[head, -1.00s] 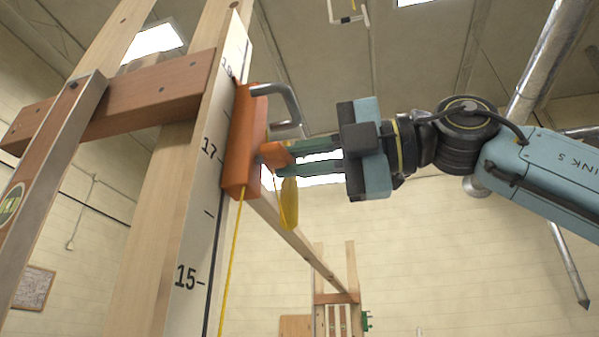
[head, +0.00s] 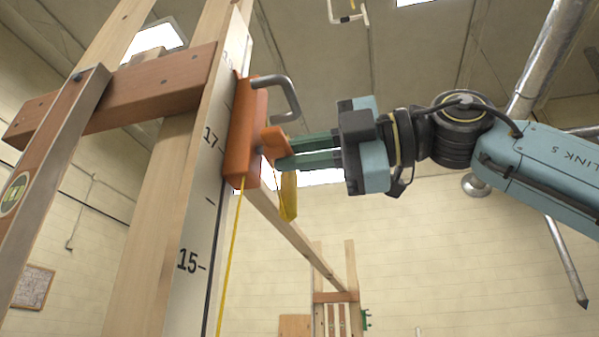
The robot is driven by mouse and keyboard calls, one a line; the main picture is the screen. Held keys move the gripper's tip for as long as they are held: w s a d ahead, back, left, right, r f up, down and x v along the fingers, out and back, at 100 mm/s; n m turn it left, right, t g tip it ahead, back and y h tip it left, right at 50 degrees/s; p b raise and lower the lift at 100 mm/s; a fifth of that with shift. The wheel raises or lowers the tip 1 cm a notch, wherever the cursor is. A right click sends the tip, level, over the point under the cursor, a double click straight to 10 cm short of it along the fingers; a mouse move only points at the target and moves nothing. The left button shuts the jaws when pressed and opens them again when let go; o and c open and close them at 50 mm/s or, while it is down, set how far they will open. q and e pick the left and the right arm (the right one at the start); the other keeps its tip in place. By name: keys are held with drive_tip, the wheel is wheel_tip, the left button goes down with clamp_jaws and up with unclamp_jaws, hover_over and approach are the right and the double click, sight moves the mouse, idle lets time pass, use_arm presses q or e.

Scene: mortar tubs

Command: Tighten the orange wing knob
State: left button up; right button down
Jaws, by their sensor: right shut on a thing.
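The orange wing knob (head: 272,136) sticks out from the right face of an orange slider block (head: 241,134). A grey bent handle (head: 281,92) sticks out from the top of the block. A yellow tag (head: 288,196) hangs just below the fingers. My left gripper is not in view.
A yellow line (head: 235,250) runs down from the block. The scale board (head: 192,235) is on a wooden post, with a brown crosspiece (head: 155,88) and a spirit level (head: 40,170) at the left. Open room lies below my right arm.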

drive_tip(key=c, duration=1.6)
unclamp_jaws()
drive_tip(key=shift+s+r, duration=0.2)
drive_tip(key=shift+r, duration=0.2)
drive_tip(key=shift+o, duration=1.1)
drive_tip(key=shift+f, duration=0.1)
drive_tip(key=shift+d+f, duration=0.1)
drive_tip(key=shift+f, duration=0.05)
drive_tip(key=b+v, duration=0.2)
drive_tip(key=v, duration=1.1)
drive_tip(key=shift+s, duration=0.25)
